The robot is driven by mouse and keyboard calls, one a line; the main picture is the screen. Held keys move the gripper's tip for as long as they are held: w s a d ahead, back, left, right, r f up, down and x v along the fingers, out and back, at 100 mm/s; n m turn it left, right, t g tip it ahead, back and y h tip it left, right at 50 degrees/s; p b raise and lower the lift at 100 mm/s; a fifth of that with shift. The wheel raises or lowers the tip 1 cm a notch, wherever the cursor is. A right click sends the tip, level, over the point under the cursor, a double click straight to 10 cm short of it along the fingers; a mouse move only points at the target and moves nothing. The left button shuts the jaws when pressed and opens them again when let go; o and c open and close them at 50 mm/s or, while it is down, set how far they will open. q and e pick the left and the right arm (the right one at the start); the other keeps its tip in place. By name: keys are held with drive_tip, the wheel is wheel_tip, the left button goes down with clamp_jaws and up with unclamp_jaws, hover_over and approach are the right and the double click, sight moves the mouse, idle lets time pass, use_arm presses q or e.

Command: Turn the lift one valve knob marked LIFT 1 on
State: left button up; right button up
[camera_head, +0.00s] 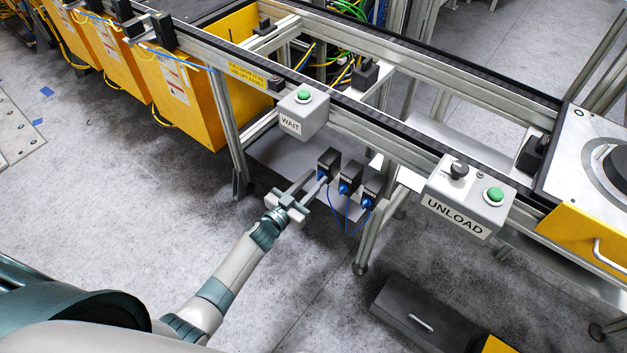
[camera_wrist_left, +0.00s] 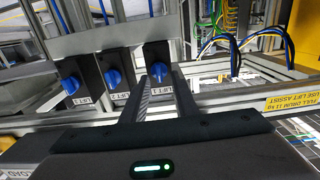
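Three black valve boxes with blue knobs hang in a row under the conveyor frame. In the left wrist view the rightmost box is labelled LIFT 1, and its blue knob (camera_wrist_left: 158,72) shows between my left gripper's (camera_wrist_left: 160,80) fingertips. The box (camera_head: 329,160) is the leftmost one in the head view. My left gripper (camera_head: 315,180) is open, its two fingers apart and pointing at this knob. I cannot tell whether the fingertips touch it. The fingers partly hide the LIFT 1 label. My right gripper is not in view.
The LIFT 2 knob (camera_wrist_left: 112,77) and another blue knob (camera_wrist_left: 71,84) sit close to the left in the wrist view. A WAIT button box (camera_head: 303,112) and an UNLOAD box (camera_head: 468,196) are on the rail above. Blue hoses (camera_head: 347,214) hang below the valves.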

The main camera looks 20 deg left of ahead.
use_arm(q)
clamp_jaws()
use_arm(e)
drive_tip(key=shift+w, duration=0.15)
